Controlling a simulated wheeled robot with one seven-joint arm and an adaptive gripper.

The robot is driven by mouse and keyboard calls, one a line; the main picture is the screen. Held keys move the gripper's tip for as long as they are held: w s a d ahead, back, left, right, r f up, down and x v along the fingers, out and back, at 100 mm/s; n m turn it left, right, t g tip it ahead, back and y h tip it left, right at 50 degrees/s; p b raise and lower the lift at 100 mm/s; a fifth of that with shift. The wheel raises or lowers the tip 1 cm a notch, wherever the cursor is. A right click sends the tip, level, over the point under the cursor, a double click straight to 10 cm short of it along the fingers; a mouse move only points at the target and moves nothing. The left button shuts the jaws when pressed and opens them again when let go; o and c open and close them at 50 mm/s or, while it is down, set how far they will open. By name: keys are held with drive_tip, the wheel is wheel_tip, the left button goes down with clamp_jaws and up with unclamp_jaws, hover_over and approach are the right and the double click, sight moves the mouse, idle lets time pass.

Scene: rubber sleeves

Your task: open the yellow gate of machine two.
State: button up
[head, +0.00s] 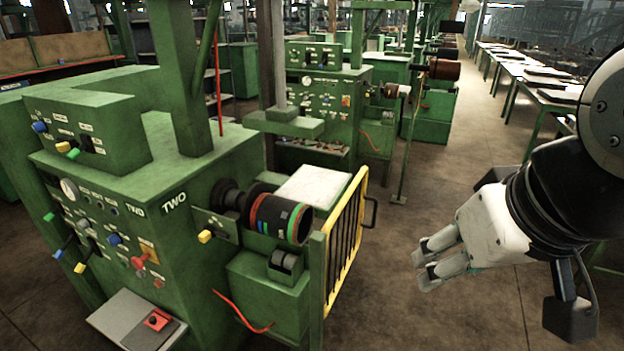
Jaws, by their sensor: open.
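A dark handle (373,212) sticks out from the gate's right side. My gripper (424,262) is at the right, white with grey fingers pointing left. It is open and empty, apart from the gate, with a gap of floor between them.
A dark roller with coloured bands (280,218) juts from machine two behind the gate. A grey pedal box with a red button (150,322) sits at its front. More green machines (325,95) stand behind. Tables (550,95) line the far right. The concrete floor (400,310) right of the gate is clear.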

drive_tip(key=shift+w+f, duration=0.1)
drive_tip(key=shift+w, duration=0.05)
drive_tip(key=shift+c, duration=1)
drive_tip(key=w+a+f+m+g+y+b, duration=0.15)
drive_tip(key=w+f+m+b, duration=0.3)
drive_tip(key=w, duration=0.45)
drive_tip(key=w+f+m+g+y+b, duration=0.3)
drive_tip(key=w+f, duration=0.3)
drive_tip(key=w, duration=0.2)
drive_tip(key=m+t+y+b, duration=0.9)
drive_tip(key=m+t+b, duration=0.2)
drive_tip(key=m, duration=0.8)
approach(375, 214)
drive_tip(key=x, duration=1)
drive_tip(key=shift+w+f, duration=0.25)
drive_tip(key=shift+w, duration=0.1)
drive_tip(key=shift+c, duration=0.5)
clamp_jaws()
